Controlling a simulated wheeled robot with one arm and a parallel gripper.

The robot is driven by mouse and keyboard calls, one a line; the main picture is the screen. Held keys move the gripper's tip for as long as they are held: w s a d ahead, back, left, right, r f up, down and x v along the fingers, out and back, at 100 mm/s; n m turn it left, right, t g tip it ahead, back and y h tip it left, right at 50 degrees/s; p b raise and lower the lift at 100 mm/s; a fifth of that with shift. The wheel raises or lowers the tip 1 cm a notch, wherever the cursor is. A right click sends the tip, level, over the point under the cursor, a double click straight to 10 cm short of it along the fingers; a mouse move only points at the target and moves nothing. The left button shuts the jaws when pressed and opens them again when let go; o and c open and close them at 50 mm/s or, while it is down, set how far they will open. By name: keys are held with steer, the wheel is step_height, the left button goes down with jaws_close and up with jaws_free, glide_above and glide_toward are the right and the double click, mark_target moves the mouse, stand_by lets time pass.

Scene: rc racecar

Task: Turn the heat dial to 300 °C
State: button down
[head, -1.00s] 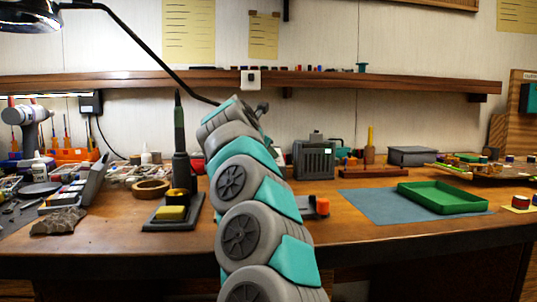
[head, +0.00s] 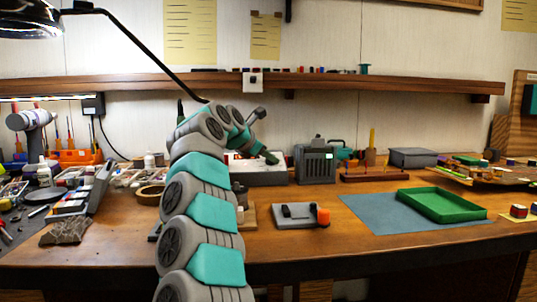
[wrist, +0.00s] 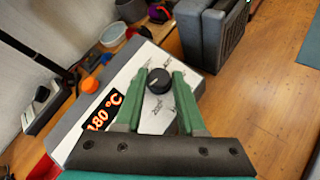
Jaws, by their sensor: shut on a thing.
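The heat dial (wrist: 159,80) is a small black round knob with a pale pointer line, on the sloped white face of a grey station (wrist: 125,75). Printed marks surround it. An orange display (wrist: 103,110) on the same face reads what looks like 180 °C; its first digit is partly hard to read. My gripper (wrist: 163,78) has its two green fingers on either side of the dial, shut on it. In the head view, my gripper (head: 268,156) is over the station (head: 262,176) at the back of the bench; the dial cannot be made out there.
A small grey plate with an orange knob (head: 322,216) lies in front. A green tray (head: 443,206) rests on a blue mat (head: 385,226) further right. The bench front is mostly clear.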

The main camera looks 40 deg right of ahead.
stand_by(0.3)
steer(key=c, duration=0.5)
jaws_free()
steer(key=shift+b+v, duration=0.65)
steer(key=shift+v, duration=3.25)
